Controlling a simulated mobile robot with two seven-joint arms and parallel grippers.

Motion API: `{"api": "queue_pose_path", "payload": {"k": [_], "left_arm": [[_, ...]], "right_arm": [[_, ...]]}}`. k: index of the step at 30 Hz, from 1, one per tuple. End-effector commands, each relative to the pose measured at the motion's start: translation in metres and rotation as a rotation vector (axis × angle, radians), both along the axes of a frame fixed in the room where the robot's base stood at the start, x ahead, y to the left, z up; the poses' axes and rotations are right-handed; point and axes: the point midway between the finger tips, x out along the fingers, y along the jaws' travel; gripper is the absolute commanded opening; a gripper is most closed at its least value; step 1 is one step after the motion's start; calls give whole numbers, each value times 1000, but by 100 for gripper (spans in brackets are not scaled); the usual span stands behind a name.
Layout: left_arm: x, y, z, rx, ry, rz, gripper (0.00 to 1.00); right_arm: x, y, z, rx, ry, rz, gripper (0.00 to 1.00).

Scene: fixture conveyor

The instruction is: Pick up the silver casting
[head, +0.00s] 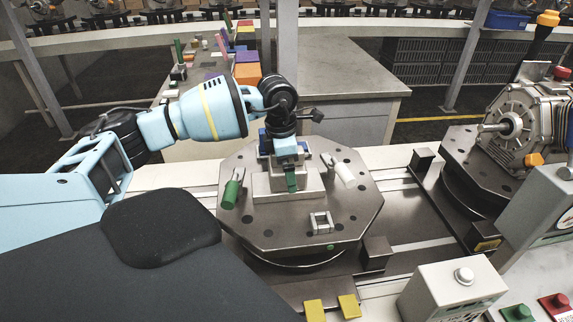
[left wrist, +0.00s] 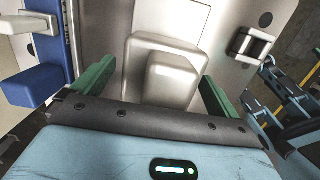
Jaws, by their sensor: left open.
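The silver casting (head: 312,178) is a pale grey stepped block with rounded edges, set on the octagonal fixture plate (head: 345,215). My left gripper (head: 288,178) is over it in the head view, pointing down, and hides part of it. In the left wrist view the casting (left wrist: 168,78) lies between the two green fingertips of my left gripper (left wrist: 158,85). The fingers are spread wide, with visible room on both sides, and are not closed on it. My right gripper is not in view.
A green handle (head: 230,190) and a white handle (head: 343,172) flank the casting. A small square metal bracket (head: 320,222) lies on the plate in front. A blue block (left wrist: 32,86) is beside the left finger. A motor fixture (head: 510,120) and control boxes (head: 452,290) stand right.

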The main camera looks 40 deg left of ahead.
Motion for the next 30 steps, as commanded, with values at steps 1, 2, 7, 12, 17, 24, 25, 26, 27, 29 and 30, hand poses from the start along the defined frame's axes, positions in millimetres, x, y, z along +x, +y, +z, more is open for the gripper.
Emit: {"api": "queue_pose_path", "payload": {"k": [1, 2, 7, 12, 17, 24, 25, 26, 27, 29, 30], "left_arm": [[0, 0, 0, 0, 0, 0, 98], [0, 0, 0, 0, 0, 0, 98], [0, 0, 0, 0, 0, 0, 85], [0, 0, 0, 0, 0, 0, 63], [0, 0, 1, 0, 0, 0, 42], [0, 0, 1, 0, 0, 0, 11], [1, 0, 3, -1, -7, 0, 11], [1, 0, 3, -1, -7, 0, 11], [1, 0, 3, -1, -7, 0, 11], [1, 0, 3, -1, -7, 0, 11], [1, 0, 3, -1, -7, 0, 11]], "right_arm": [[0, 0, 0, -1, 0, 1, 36], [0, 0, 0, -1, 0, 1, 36], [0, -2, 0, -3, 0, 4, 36], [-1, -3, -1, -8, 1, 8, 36], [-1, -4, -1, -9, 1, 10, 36], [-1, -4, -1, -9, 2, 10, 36], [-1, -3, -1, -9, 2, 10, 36], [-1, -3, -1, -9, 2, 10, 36], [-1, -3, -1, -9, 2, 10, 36], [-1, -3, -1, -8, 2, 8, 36], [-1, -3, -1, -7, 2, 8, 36]]}}
